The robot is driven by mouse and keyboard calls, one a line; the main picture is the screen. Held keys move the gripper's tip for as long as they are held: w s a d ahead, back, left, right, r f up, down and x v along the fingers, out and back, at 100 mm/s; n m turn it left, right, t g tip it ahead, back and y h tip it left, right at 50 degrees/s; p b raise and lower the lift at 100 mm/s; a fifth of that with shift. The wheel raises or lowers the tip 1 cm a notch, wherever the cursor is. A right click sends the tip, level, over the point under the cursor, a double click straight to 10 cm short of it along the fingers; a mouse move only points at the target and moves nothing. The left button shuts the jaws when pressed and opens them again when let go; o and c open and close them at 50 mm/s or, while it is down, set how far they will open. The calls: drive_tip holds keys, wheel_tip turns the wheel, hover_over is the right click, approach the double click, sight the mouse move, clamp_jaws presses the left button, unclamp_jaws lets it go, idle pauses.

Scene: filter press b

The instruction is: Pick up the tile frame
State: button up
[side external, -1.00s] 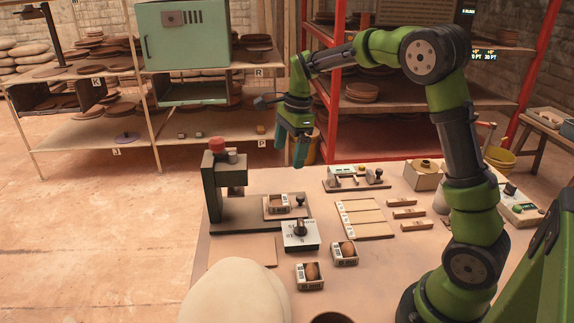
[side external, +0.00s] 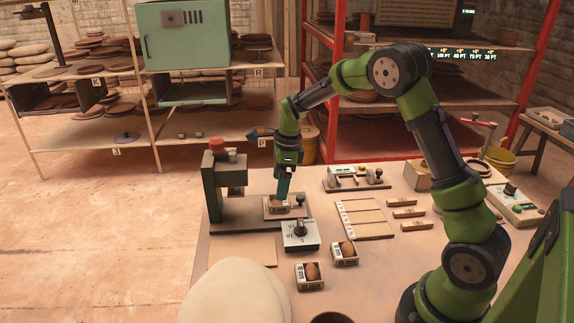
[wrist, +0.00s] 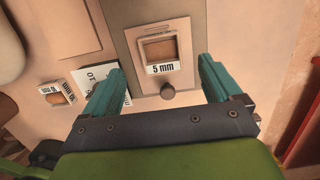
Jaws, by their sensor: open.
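A small square tile frame (wrist: 175,50) with a brown tile inside and a "5 mm" label lies on the grey tray plate (wrist: 135,40) of the press, beside a round dark knob (wrist: 168,91). In the side view the frame (side external: 276,209) is partly hidden by my fingers. My gripper (side external: 282,199) points down over it, close above; I cannot tell whether it touches. In the wrist view my open gripper (wrist: 160,65) has its teal fingers spread, one to each side of the frame, with nothing held.
The press (side external: 215,185) with a red top stands left of my gripper. A dial box (side external: 300,240) sits just in front. Two more small boxes, one (side external: 309,278) nearer and one (side external: 344,254) to the right, hold round brown pieces.

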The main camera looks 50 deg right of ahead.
sight(279, 203)
drive_tip(key=shift+w+a+f, duration=0.1)
drive_tip(key=shift+f, duration=1.25)
drive_tip(key=shift+w+a+f, duration=0.1)
drive_tip(key=shift+f, duration=1.25)
